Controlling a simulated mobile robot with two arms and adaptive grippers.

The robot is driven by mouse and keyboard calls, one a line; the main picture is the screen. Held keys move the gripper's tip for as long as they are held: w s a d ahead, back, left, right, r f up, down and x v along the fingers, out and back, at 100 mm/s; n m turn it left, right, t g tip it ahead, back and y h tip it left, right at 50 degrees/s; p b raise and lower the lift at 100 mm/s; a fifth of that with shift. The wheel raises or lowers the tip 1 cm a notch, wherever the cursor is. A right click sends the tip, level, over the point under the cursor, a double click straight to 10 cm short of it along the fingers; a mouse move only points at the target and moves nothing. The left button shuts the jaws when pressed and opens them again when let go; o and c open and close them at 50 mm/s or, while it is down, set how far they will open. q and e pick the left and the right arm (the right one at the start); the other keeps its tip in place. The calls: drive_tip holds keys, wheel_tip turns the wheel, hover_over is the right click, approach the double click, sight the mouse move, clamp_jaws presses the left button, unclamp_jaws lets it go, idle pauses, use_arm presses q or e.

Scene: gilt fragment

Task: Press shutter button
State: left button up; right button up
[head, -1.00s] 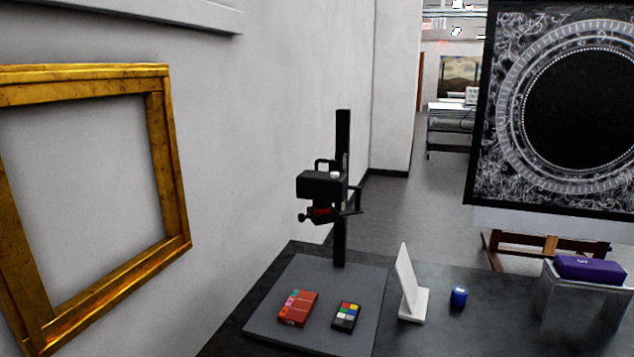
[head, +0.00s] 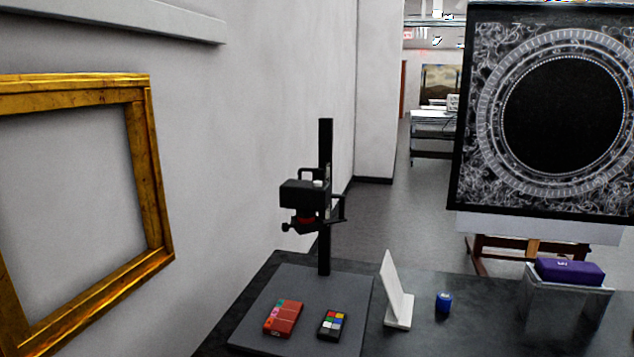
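A black camera (head: 303,194) is mounted on a black upright column (head: 325,240) over a grey copy-stand base (head: 345,292). It has a handle on top and a reddish part below its body. A small pale knob (head: 318,183) shows on the camera's top right; I cannot tell for sure if it is the shutter button. Neither of my grippers is in view.
A white angled stand (head: 396,290), a small blue jar (head: 443,302) and a purple box (head: 569,271) on a clear riser (head: 566,292) stand on the dark table (head: 470,335). A gold frame (head: 152,180) hangs at left. A dark ornate panel (head: 470,110) stands behind right.

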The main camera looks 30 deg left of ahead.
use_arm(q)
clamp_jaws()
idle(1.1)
